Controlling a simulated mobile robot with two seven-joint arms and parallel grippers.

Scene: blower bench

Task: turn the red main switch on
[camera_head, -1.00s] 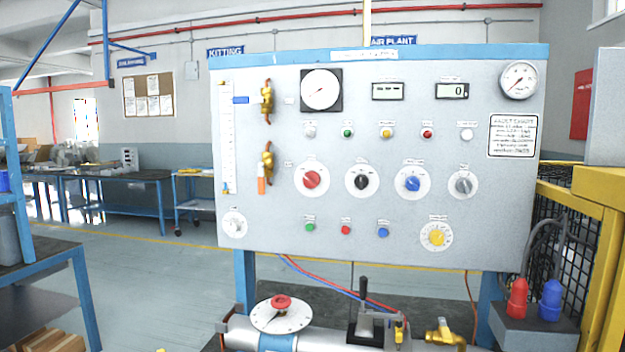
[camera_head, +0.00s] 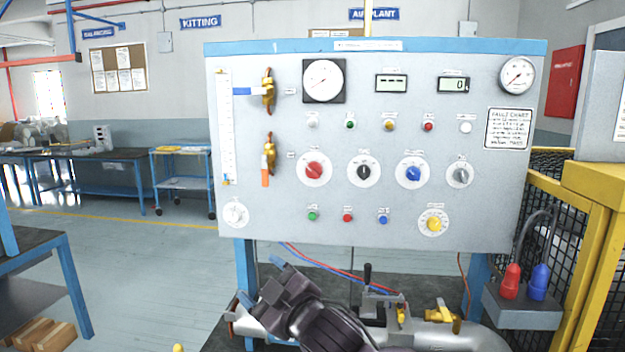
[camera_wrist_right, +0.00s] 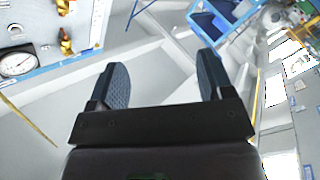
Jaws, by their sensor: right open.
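The red main switch (camera_head: 314,170) is a red rotary knob on a round white dial, left of the black, blue and grey knobs on the grey panel (camera_head: 330,232). My right gripper (camera_head: 262,282) is in front of and below the panel's lower left part, apart from the red switch. In the right wrist view, its two dark fingers (camera_wrist_right: 163,85) are spread with nothing between them. The panel shows tilted at the upper left of that view; the red switch is not visible there. My left gripper is not in view.
Below the panel lies a grey pipe assembly with a black lever (camera_head: 367,275) and a brass valve (camera_head: 442,317), partly hidden by my right arm. A yellow guard frame (camera_head: 590,230) and a box with red and blue plugs (camera_head: 522,312) stand at the right.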

